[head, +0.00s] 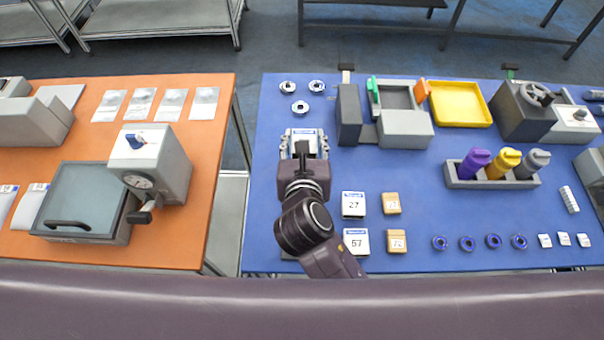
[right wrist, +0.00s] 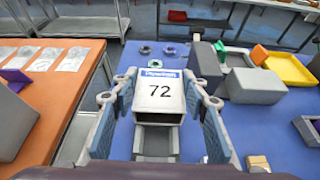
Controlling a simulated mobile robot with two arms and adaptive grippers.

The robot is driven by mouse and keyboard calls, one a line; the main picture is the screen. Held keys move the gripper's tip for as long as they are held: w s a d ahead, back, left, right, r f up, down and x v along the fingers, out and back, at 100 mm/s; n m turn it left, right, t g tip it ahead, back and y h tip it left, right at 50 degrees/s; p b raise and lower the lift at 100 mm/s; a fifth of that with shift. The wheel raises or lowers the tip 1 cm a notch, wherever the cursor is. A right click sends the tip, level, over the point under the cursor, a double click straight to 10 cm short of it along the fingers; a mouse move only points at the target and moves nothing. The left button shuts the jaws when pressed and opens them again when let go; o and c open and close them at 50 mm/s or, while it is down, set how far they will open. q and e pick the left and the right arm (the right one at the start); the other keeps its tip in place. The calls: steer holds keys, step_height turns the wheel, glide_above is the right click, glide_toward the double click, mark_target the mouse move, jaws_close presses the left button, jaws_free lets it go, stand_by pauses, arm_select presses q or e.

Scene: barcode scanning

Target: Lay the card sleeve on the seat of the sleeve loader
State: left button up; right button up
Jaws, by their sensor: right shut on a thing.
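The card sleeve (right wrist: 160,92) is a white box with a blue band and the number 72, its open end facing the wrist camera. My right gripper (right wrist: 159,98) is shut on it, one finger on each side. In the head view the right gripper (head: 303,150) hides much of the sleeve (head: 302,132). A grey channel (right wrist: 155,143) with side rails shows just below and nearer than the sleeve in the right wrist view; it looks like part of the sleeve loader. I cannot tell whether the sleeve touches it. My arm hides this spot in the head view. My left gripper is not in view.
White sleeves marked 27 (head: 353,205) and 57 (head: 356,242) and tan boxes (head: 392,204) lie right of my arm. A grey machine (head: 405,128) and yellow tray (head: 461,103) stand behind. The blue table's left edge is close. An orange table (head: 222,110) stands left.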

step_height(320, 180, down, 12)
steer(key=b, duration=0.6)
step_height(320, 180, down, 4)
steer(key=b, duration=0.6)
steer(key=shift+f, duration=0.15)
